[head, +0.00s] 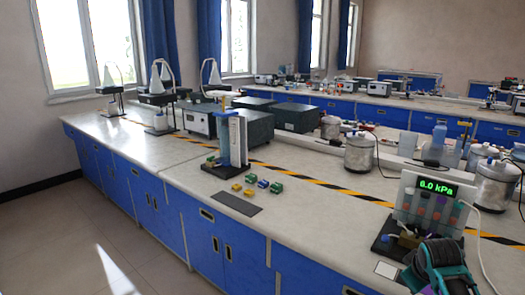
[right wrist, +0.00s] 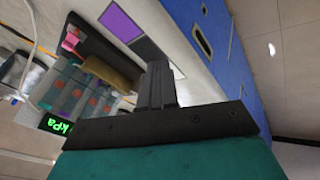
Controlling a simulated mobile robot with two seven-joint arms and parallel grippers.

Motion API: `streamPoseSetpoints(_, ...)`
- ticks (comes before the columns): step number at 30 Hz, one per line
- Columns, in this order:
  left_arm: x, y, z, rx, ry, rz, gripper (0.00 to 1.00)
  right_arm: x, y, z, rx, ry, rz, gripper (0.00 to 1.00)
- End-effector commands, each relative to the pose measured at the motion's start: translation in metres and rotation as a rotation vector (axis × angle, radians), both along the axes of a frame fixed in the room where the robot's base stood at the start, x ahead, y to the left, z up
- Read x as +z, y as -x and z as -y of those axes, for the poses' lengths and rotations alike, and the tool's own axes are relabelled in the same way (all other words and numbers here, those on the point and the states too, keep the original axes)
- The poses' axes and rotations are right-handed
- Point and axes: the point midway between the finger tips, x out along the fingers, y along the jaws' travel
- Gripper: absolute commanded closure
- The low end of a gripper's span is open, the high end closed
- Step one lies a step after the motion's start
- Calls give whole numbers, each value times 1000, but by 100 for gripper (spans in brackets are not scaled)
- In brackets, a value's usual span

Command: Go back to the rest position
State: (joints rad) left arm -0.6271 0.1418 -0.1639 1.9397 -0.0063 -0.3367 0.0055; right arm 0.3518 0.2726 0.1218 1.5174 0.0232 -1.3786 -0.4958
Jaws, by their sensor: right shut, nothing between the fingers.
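My right gripper (head: 428,268) is low at the right of the head view, above the front edge of the bench, by the pressure device. In the right wrist view its dark fingers (right wrist: 157,84) are together with nothing between them. My left gripper is not in view.
The bench (head: 300,225) holds a blue column stand (head: 232,140), several small coloured blocks (head: 249,191) and a dark mat (head: 236,203). Metal canisters (head: 359,153) stand behind. A cable runs beside the device. The bench front between mat and device is clear.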

Motion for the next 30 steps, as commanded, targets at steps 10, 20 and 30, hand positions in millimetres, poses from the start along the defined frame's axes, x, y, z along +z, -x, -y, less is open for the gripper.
streamPoseSetpoints(10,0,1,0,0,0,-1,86,-51,160,-119,-14,-142,-85,100)
streamPoseSetpoints(20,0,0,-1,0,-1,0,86,-35,260,-178,-72,-287,-133,100)
streamPoseSetpoints(30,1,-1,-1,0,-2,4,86,-35,282,-201,-91,-371,-85,100)
